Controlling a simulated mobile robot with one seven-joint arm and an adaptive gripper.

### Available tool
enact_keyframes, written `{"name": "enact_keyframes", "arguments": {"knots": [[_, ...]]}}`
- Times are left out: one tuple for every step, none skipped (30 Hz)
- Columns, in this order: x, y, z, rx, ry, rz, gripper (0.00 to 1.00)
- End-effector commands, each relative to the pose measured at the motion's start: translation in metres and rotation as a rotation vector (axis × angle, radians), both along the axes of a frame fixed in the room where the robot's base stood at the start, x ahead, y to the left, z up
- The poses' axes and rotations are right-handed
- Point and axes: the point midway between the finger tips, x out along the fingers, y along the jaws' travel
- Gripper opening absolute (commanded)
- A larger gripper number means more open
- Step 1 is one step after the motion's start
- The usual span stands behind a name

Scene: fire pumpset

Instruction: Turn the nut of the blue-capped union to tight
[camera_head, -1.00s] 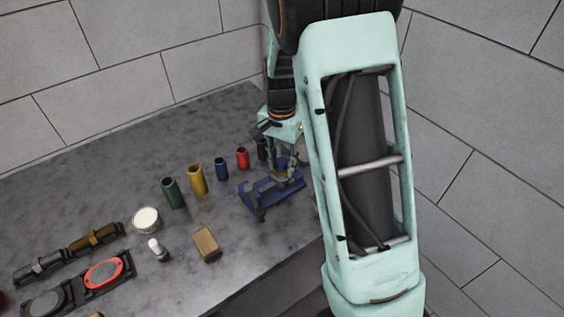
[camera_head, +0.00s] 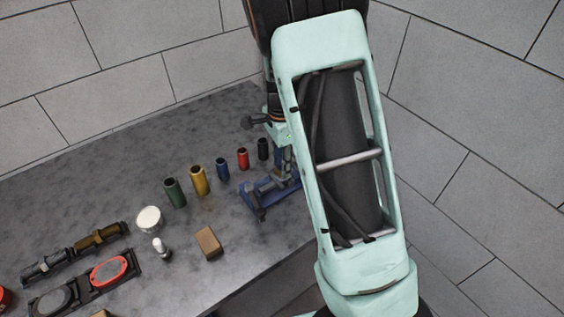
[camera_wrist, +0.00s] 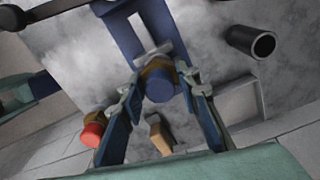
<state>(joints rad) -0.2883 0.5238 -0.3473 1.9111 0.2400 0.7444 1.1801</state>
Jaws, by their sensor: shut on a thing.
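The blue-capped union shows in the wrist view, with its round blue cap (camera_wrist: 160,87) facing the camera and a brass-brown nut (camera_wrist: 153,66) just behind it. My gripper (camera_wrist: 162,78) has one finger on each side and is shut on this nut. The fingers partly hide the nut's sides. A blue stand (camera_wrist: 128,30) lies behind the union; in the head view the stand (camera_head: 258,197) is on the bench, partly covered by my arm. The union itself is hidden there. Whether the nut is tight cannot be told.
A red-capped fitting (camera_wrist: 92,134) is beside the left finger in the wrist view. Black (camera_head: 263,149), red (camera_head: 243,159), blue (camera_head: 222,169), yellow (camera_head: 199,180) and green (camera_head: 174,192) cylinders stand in a row. A brown block (camera_head: 208,243) lies nearer the bench front.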

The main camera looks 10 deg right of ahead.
Motion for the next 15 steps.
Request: {"name": "enact_keyframes", "arguments": {"knots": [[0.0009,0.0004,0.0011,0.001,-0.003,-0.006,0.06],[0.0009,0.0004,0.001,0.001,-0.003,-0.009,0.06],[0.001,0.0003,0.0009,0.001,-0.003,-0.012,0.06],[0.0009,0.0004,0.0009,0.001,-0.003,-0.013,0.06],[0.0009,0.0004,0.0009,0.001,-0.003,-0.015,0.06],[0.001,0.0003,0.0008,0.001,-0.003,-0.016,0.06],[0.0009,0.0004,0.0008,0.001,-0.003,-0.016,0.06],[0.0009,0.0004,0.0008,0.001,-0.003,-0.016,0.06],[0.001,0.0003,0.0008,0.001,-0.003,-0.016,0.06],[0.001,0.0003,0.0008,0.001,-0.003,-0.015,0.06],[0.0011,0.0003,0.0008,0.001,-0.003,-0.015,0.06],[0.0011,0.0003,0.0008,0.001,-0.003,-0.015,0.06],[0.0011,0.0003,0.0008,0.001,-0.003,-0.015,0.06],[0.001,0.0003,0.0008,0.001,-0.003,-0.015,0.06],[0.0011,0.0003,0.0008,0.001,-0.003,-0.015,0.32]]}}
